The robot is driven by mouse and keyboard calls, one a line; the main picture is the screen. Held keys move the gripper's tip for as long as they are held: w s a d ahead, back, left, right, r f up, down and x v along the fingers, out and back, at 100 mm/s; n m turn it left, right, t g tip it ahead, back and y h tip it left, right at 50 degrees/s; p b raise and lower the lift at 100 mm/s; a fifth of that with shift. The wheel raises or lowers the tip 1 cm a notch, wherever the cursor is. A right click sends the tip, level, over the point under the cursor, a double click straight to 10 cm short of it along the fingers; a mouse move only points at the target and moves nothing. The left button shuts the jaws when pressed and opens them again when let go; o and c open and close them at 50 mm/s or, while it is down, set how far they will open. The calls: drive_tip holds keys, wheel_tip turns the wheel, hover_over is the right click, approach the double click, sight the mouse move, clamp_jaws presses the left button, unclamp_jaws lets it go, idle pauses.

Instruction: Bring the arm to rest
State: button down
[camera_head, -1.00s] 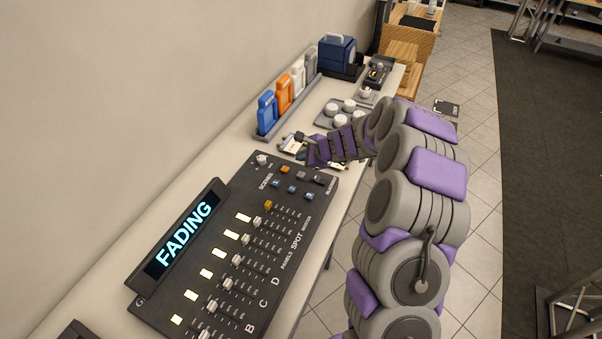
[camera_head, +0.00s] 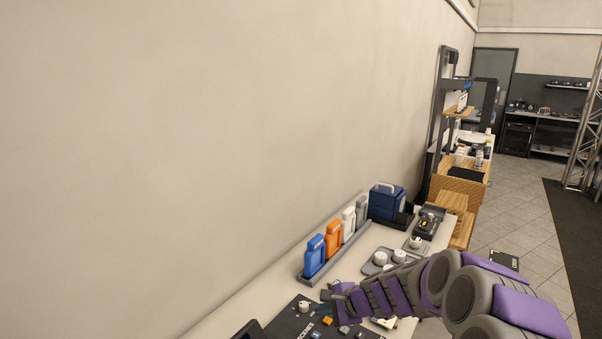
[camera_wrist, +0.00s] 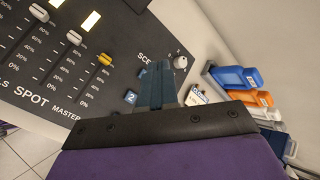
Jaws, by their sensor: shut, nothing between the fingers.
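My arm, grey with purple pads, reaches in from the lower right in the head view. My gripper (camera_head: 330,291) is at its far end, above the far corner of the black lighting console (camera_head: 290,326). In the wrist view the fingers of my gripper (camera_wrist: 155,85) are together, with nothing between them. They point at the console (camera_wrist: 105,75) near its "SCENES" label and a round knob (camera_wrist: 181,62). I cannot tell the exact gap between fingertips and console. Most of the console is below the head view's edge.
Blue, orange, white and grey packs (camera_head: 333,240) stand in a rack along the wall. Behind them are a dark blue case (camera_head: 386,202) and a small black device (camera_head: 429,222). A plate with white knobs (camera_head: 380,258) lies beside my arm. Open tiled floor (camera_head: 540,225) is at right.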

drive_tip(key=s+a+r+n+g+h, duration=0.1)
drive_tip(key=s+a+r+n+g, duration=0.2)
drive_tip(key=s, duration=0.7)
drive_tip(key=s+a+r+n+g, duration=0.1)
drive_tip(key=s+r+n, duration=0.4)
drive_tip(key=s, duration=0.5)
drive_tip(key=s+d+n+g+h, duration=0.1)
drive_tip(key=s+d+n+h, duration=0.2)
drive_tip(key=s, duration=0.9)
drive_tip(key=s+d+n+g+h, duration=0.2)
drive_tip(key=s+d, duration=0.6)
drive_tip(key=s, duration=0.4)
drive_tip(key=shift+d+f+n+h, duration=0.35)
drive_tip(key=shift+n+h, duration=0.25)
drive_tip(key=shift+h, duration=0.1)
